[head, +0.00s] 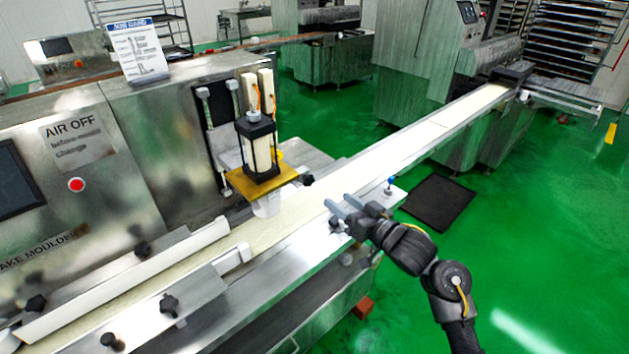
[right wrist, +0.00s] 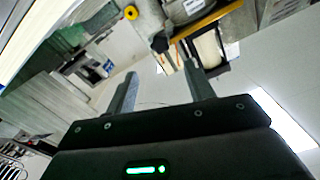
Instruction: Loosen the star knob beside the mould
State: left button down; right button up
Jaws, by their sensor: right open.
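The mould (head: 266,206) is a white block under a yellow plate (head: 262,184), over the conveyor belt. A small black knob (head: 307,179) sits just right of the yellow plate in the head view. A black knob (right wrist: 160,43) also shows near the yellow-edged plate in the right wrist view, beyond the fingertips. My right gripper (head: 339,204) is open and empty, with its fingers pointing left over the conveyor's near side. Its fingers also show in the right wrist view (right wrist: 160,70), apart from the knob. My left gripper is not in view.
Another dark knob (head: 335,222) is close below my right fingers on the conveyor's near rail. A blue-topped fitting (head: 390,183) stands on the rail beyond my gripper. Several black knobs line the guides at lower left. The green floor (head: 540,240) at right is mostly free.

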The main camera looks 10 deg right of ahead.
aim_at(311, 181)
jog(key=p+x, duration=0.1)
jog(key=x, duration=0.9)
jog(key=shift+w+a, duration=0.2)
jog(key=shift+w, duration=0.15)
jog(key=c, duration=1)
jog(key=shift+n, duration=0.7)
jog(key=o, duration=1)
